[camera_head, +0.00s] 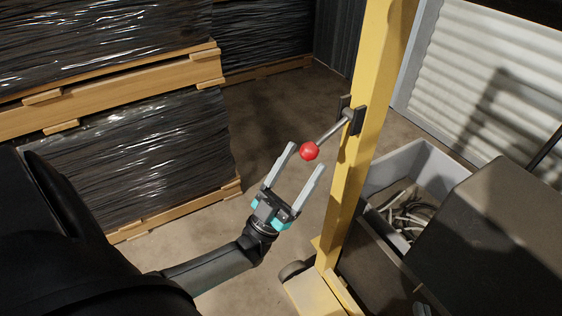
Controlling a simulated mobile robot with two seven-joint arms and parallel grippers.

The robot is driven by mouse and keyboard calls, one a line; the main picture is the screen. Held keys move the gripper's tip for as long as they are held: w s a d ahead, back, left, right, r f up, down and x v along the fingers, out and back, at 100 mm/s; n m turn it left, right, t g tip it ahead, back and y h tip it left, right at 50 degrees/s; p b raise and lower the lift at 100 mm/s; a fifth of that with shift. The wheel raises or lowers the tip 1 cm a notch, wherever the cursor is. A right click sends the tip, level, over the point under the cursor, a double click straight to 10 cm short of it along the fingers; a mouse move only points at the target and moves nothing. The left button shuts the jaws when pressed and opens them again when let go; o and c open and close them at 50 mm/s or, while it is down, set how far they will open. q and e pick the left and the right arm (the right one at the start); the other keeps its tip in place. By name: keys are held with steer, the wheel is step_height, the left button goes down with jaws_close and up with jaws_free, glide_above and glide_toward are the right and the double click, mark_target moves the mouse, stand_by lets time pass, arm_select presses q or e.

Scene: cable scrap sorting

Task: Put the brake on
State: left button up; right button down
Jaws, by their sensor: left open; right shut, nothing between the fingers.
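The brake lever (332,130) is a grey metal rod with a red ball knob (309,151) at its end. It comes out of a dark bracket on the yellow post (366,120) and slants down to the left. My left gripper (307,156) is open, its two fingers pointing up toward the knob. In the picture the knob lies between the fingertips; I cannot tell whether it is at the same depth. No finger is seen closed on it. My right gripper is out of view.
A grey bin (428,160) with cable scraps (408,215) stands right of the post. A dark box-like surface (490,225) covers the lower right. Wrapped pallet stacks (150,150) stand at the left. Bare floor (275,115) shows between stacks and post.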

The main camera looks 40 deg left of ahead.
arm_select(q)
steer(key=v, duration=0.8)
steer(key=shift+s+f+b, duration=0.25)
steer(key=shift+f+b, duration=0.05)
steer(key=shift+b, duration=0.05)
arm_select(e)
steer(key=shift+a+r+t, duration=0.25)
steer(key=shift+a+t, duration=0.15)
